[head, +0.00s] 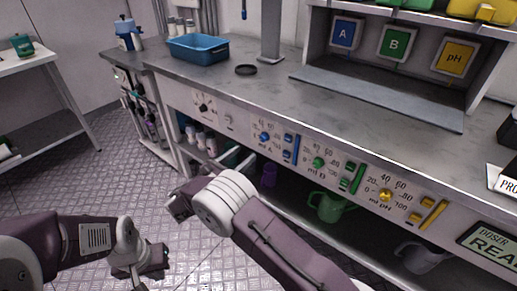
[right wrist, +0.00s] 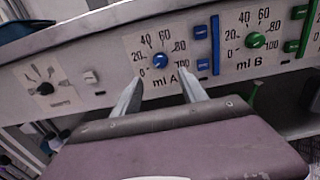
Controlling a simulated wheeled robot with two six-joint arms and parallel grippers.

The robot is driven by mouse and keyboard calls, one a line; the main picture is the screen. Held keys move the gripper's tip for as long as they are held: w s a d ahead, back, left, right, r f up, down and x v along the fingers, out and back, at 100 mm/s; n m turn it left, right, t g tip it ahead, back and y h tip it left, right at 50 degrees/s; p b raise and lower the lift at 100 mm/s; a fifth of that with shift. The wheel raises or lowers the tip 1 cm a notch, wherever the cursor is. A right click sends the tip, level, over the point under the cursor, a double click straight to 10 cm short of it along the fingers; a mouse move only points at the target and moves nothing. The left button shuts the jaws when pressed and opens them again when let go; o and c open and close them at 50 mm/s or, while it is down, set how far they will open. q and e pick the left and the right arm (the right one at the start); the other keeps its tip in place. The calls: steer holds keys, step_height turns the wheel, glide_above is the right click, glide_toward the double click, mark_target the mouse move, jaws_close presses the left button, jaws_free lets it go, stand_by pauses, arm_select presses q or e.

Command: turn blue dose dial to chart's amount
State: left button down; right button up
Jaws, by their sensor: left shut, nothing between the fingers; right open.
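The blue dose dial (head: 264,136) is a small knob on the "ml A" scale of the bench's front panel. In the right wrist view the dial (right wrist: 160,61) sits among marks from 0 to 100; its exact setting is too small to read. My right gripper (right wrist: 161,90) is open, its fingertips to either side of and below the dial in the picture, with nothing between them. My left gripper (head: 144,266) is shut and empty, low over the floor and away from the panel. A card reading "PRO" (head: 503,183) is cut off at the right edge; no amount is legible.
Beside the blue dial is a blue slider (right wrist: 215,45). The green dial (head: 318,162) and yellow dial (head: 385,195) are further right. A doser display (head: 490,243) is partly cut off. A green jug (head: 328,206) stands on the lower shelf. A blue tray (head: 198,50) sits on the bench.

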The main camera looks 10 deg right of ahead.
mark_target(262, 139)
steer(key=b+x, duration=0.3)
steer(key=x, duration=0.5)
steer(key=shift+w+d, duration=0.1)
steer(key=shift+d, duration=0.15)
steer(key=shift+w+d+r, duration=0.1)
steer(key=shift+w+d, duration=0.1)
steer(key=shift+w, duration=0.05)
jaws_close()
